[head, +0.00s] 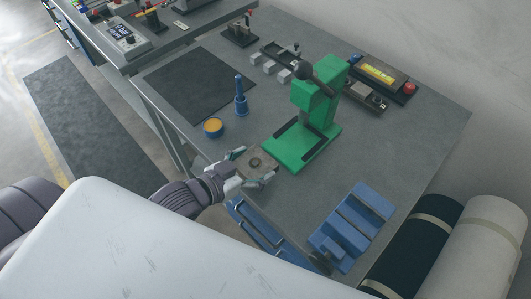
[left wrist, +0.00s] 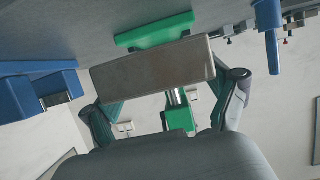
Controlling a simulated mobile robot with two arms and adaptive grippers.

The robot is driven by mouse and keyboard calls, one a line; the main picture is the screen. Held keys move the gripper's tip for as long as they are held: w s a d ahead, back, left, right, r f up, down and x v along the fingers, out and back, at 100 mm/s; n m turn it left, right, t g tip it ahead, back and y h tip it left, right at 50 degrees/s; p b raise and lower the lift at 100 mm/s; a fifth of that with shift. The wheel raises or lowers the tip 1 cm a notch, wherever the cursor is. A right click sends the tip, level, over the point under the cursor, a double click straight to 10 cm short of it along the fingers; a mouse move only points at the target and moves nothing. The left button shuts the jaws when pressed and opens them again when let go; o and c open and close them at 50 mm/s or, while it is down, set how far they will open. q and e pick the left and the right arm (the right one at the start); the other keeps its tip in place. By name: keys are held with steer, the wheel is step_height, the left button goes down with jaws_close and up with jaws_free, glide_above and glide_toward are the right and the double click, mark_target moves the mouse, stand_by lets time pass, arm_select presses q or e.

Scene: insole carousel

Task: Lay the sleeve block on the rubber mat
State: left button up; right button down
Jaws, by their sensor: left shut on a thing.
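The sleeve block (head: 257,159) is a grey-brown block with a dark round hole in its top. My left gripper (head: 254,166) is shut on it, with one finger on each side, at the table's front edge just left of the green press. In the left wrist view the block (left wrist: 153,68) spans between the two fingers (left wrist: 165,90). I cannot tell how high it is above the table. The rubber mat (head: 200,84) is a dark, bare rectangle on the table's far left part. My right gripper is not in view.
The green press (head: 300,145) stands right of the block. A blue upright tool (head: 240,98) and a round tin with an orange top (head: 213,127) stand between block and mat. A blue slotted rack (head: 352,227) is at the front right. Small grey blocks (head: 270,68) are behind.

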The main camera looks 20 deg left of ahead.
arm_select(q)
steer(key=shift+s+a+r, duration=0.15)
steer(key=shift+s+r, duration=0.05)
steer(key=shift+s, duration=0.15)
steer(key=w+a+r+n+t+y, duration=0.1)
steer(key=w+r+n+y, duration=0.35)
steer(key=w+r, duration=0.4)
steer(key=s+f+m+h, duration=0.1)
steer(key=s+f, duration=0.1)
steer(key=s+f+m+h, duration=0.2)
steer(key=s+f, duration=0.1)
steer(key=s+d+f+m+h, duration=0.1)
steer(key=s+f, duration=0.2)
steer(key=shift+f+g, duration=0.1)
steer(key=shift+g, duration=0.3)
steer(key=shift+s+f+m+h, duration=0.2)
steer(key=shift+s+m+h, duration=0.05)
steer(key=shift+s, duration=0.05)
